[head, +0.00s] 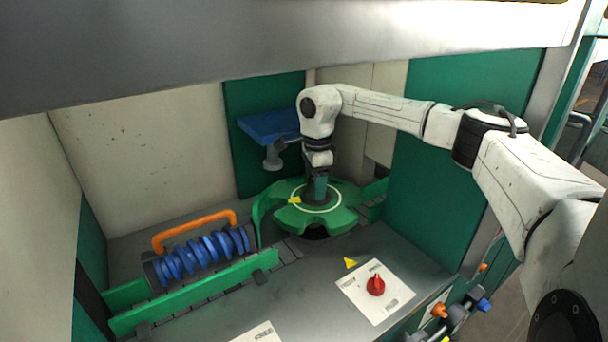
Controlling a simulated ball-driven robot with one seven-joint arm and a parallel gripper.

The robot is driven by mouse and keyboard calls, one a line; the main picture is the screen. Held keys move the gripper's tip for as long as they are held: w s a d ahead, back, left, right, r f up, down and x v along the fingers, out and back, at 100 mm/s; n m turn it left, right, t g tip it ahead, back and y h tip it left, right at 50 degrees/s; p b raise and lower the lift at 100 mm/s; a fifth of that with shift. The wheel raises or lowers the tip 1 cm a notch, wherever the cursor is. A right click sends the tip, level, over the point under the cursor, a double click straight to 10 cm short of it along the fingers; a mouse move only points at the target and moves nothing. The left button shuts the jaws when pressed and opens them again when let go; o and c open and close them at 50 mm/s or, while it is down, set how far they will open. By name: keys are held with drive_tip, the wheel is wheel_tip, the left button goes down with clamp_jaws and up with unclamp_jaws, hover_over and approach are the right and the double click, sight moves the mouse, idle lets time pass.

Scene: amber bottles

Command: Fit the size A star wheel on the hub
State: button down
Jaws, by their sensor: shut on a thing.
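The green star wheel (342,219) lies about level at the back of the deck, with notches in its rim, a white ring on top and a yellow mark (294,200) at its left. My gripper (319,196) points straight down at its middle and is shut on the wheel's central grip, which is mostly hidden by the fingers. A dark gap shows under the wheel's front edge. The hub is hidden beneath the wheel, so I cannot tell whether the wheel is seated or just above it.
A green curved guide (261,218) stands close at the wheel's left. A blue feed screw (204,252) with an orange handle (194,228) and green rails is at left. A blue shelf (268,127) is behind. A yellow triangle (350,263) and red knob (375,285) are in front.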

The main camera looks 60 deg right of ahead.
sight(314, 206)
drive_tip(key=shift+w+d, duration=0.25)
drive_tip(key=shift+w, duration=0.15)
drive_tip(key=shift+f+b, duration=1.95)
drive_tip(key=shift+f, duration=1.4)
drive_tip(key=shift+f, duration=0.35)
drive_tip(key=shift+c, duration=2.1)
unclamp_jaws()
drive_tip(key=shift+s+a+f, duration=0.1)
drive_tip(key=shift+b, duration=0.3)
wheel_tip(314, 206, up, 11)
drive_tip(key=shift+f+b, duration=0.1)
drive_tip(key=shift+b, duration=1.05)
